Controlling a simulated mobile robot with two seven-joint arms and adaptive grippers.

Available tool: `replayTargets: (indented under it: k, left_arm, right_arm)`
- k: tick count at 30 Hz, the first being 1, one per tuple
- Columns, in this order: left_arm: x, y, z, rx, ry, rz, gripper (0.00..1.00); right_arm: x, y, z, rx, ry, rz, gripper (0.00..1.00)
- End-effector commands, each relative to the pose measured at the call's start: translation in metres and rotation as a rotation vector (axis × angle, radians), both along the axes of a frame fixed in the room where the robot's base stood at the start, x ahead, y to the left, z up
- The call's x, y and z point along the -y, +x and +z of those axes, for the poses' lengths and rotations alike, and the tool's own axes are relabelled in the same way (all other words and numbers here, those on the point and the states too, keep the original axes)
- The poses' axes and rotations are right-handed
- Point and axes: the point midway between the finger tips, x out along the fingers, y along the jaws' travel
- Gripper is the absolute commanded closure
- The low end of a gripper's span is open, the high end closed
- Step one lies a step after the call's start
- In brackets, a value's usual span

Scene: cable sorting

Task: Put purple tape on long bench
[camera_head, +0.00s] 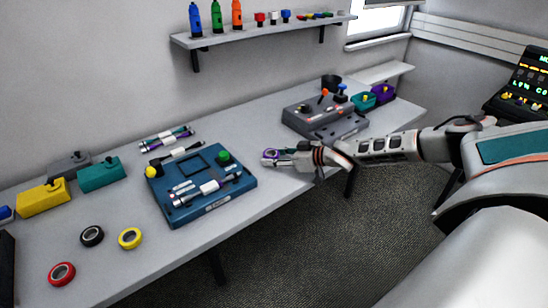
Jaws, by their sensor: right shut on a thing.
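The purple tape (269,154) is a small ring at the tip of my right gripper (281,157). My right gripper comes in from the right and is shut on the tape. They are over the front part of the long grey bench (300,185), right of the blue tray. I cannot tell whether the tape touches the bench top. The fingers hide part of the ring. My left gripper is not in view.
Red (61,274), black (92,236) and yellow (130,238) tapes lie at the bench's left. A blue tray (215,209) with tools stands mid-bench. A grey organizer (325,113) stands behind my gripper. A wall shelf (265,32) hangs above.

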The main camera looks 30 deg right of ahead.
Motion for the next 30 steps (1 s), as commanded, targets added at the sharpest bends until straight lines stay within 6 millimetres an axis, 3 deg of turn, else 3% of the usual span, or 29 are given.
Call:
replayTargets:
  k: [1,3,11,17,30]
  left_arm:
    - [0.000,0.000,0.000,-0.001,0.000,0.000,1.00]
    - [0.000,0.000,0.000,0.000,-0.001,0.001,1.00]
    - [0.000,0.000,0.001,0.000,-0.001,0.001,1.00]
    - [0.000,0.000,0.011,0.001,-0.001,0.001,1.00]
    - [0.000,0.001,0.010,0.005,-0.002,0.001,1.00]
  right_arm:
    - [0.000,0.000,-0.001,-0.002,0.000,0.000,0.61]
    - [0.000,-0.001,-0.001,-0.002,0.000,0.000,0.47]
    - [0.000,0.000,0.000,-0.002,0.000,0.000,0.47]
    - [0.002,-0.002,0.017,-0.001,0.000,-0.001,0.47]
    - [0.038,-0.074,0.047,-0.001,-0.002,-0.001,0.47]
